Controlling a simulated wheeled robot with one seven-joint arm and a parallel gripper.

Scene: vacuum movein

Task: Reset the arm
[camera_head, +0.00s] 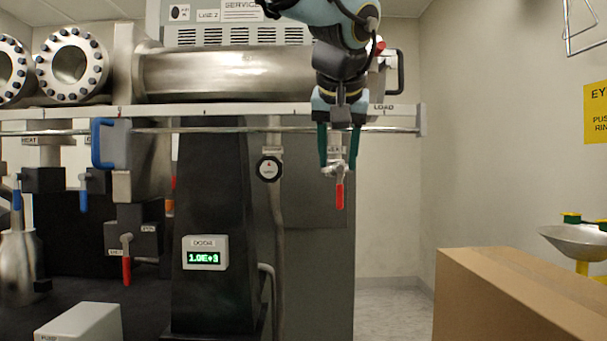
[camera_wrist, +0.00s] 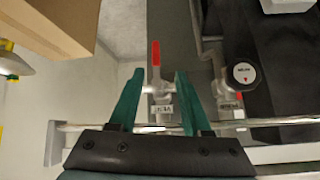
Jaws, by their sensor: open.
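My gripper (camera_head: 339,166) hangs pointing down at the right part of the vacuum bench, with its two green fingers apart and nothing held between them. In the head view a red-handled valve (camera_head: 339,194) shows just below and between the fingertips; I cannot tell the depth gap. In the wrist view the open fingers (camera_wrist: 157,92) frame the same valve with its red lever (camera_wrist: 156,54). My arm comes down from the top of the head view, in front of the steel chamber (camera_head: 220,73).
A horizontal rail (camera_head: 230,130) runs along the bench front. A cardboard box (camera_head: 515,295) stands at lower right, near an eyewash bowl (camera_head: 575,241). Floor between bench and box is clear.

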